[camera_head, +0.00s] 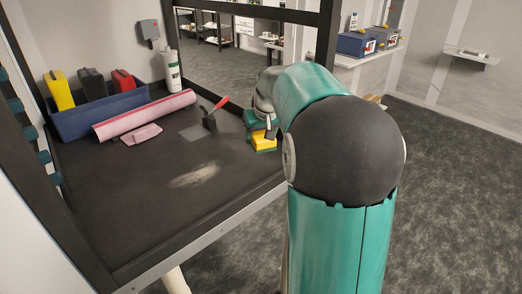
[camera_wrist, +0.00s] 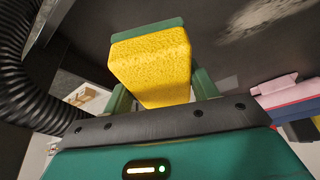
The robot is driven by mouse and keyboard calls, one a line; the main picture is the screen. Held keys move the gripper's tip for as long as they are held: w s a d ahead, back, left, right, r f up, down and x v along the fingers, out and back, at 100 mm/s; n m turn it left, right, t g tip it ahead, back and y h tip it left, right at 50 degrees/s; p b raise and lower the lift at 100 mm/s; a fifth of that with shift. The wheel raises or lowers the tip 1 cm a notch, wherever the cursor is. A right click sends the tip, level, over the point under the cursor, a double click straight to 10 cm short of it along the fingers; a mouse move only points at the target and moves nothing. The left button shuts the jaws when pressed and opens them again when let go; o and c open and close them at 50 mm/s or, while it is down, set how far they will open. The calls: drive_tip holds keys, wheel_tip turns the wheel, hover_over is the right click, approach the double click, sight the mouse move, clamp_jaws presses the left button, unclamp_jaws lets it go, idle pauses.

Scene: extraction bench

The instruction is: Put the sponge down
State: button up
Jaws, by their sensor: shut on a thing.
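The sponge (camera_head: 263,145) is a yellow block with a green layer, near the bench's right edge in the head view. In the wrist view, the sponge (camera_wrist: 150,62) sits between the two green fingers of my gripper (camera_wrist: 160,88). My gripper (camera_head: 262,130) is shut on it. The wrist view shows the dark bench top beyond the sponge. I cannot tell whether the sponge touches the bench. My arm hides part of the gripper in the head view.
The dark bench (camera_head: 130,200) has a pale smudge (camera_head: 195,177) and free room at its front.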

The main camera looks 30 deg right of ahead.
hover_over(260, 156)
drive_tip(key=s, duration=0.1)
drive_tip(key=f, duration=0.5)
drive_tip(key=shift+a+f, duration=0.15)
drive_tip(key=shift+a, duration=0.15)
wheel_tip(260, 156, down, 2)
drive_tip(key=shift+w+d+f, duration=0.15)
drive_tip(key=shift+f, duration=0.55)
drive_tip(key=shift+f, duration=0.2)
drive_tip(key=o, duration=0.9)
drive_tip(key=shift+o, duration=0.2)
drive_tip(key=shift+f, duration=0.1)
drive_tip(key=shift+d, duration=0.1)
